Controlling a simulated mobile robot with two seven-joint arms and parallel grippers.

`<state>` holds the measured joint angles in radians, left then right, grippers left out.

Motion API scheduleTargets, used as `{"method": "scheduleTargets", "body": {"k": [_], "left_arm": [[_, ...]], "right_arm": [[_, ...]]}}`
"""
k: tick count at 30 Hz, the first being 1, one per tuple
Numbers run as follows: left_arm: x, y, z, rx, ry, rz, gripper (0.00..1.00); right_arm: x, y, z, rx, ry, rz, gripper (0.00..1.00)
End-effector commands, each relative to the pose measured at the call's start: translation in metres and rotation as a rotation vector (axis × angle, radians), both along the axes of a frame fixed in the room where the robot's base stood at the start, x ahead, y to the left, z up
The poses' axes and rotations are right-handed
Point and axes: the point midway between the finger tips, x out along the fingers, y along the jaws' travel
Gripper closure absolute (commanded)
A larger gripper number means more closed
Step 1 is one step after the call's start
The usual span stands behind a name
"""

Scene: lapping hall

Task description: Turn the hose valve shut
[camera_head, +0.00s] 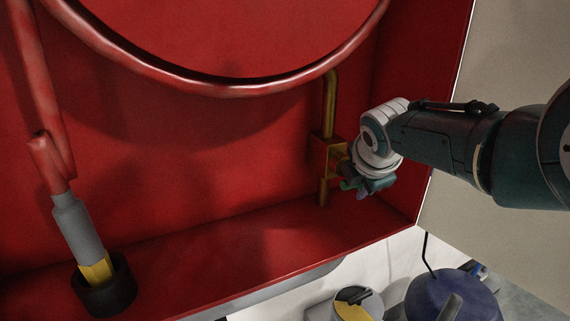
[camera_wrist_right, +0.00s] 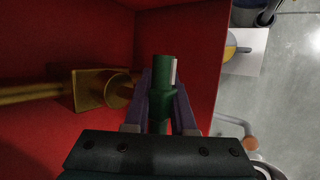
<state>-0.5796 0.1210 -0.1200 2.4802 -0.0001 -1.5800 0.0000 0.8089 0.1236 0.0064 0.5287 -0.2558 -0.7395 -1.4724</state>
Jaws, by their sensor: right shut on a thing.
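The hose valve has a brass body (camera_head: 323,157) on a vertical brass pipe, inside the red cabinet at its right end. In the right wrist view the brass body (camera_wrist_right: 90,90) lies left of the green handle (camera_wrist_right: 162,72). My right gripper (camera_head: 358,184) reaches in from the right beside the valve. In the wrist view its two fingers (camera_wrist_right: 161,98) are shut on the green handle, one on each side. In the head view the gripper mostly hides the handle. My left gripper is not in view.
A red hose reel (camera_head: 240,88) hangs above the valve. A grey nozzle (camera_head: 78,228) on a red hose stands at the left, its yellow end in a black cup (camera_head: 106,290). The cabinet's right wall (camera_head: 420,100) is close to my right arm. Blue and white containers stand below.

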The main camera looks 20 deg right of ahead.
Motion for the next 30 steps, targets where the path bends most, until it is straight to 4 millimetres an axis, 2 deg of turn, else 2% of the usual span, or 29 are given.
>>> {"method": "scheduleTargets", "body": {"k": [10,11,18,26,30], "left_arm": [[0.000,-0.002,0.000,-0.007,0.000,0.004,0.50],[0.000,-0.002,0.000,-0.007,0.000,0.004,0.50],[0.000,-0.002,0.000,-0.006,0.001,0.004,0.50],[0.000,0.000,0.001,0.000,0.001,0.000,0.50],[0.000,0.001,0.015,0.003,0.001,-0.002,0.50]], "right_arm": [[0.000,0.000,0.000,0.005,-0.001,-0.001,1.00],[0.000,0.000,0.000,0.005,-0.001,-0.001,0.73],[0.000,0.000,0.000,0.003,-0.001,-0.001,0.47],[0.000,0.000,0.001,0.003,0.000,-0.001,0.47],[-0.004,0.002,0.011,0.002,0.001,0.000,0.47]]}}
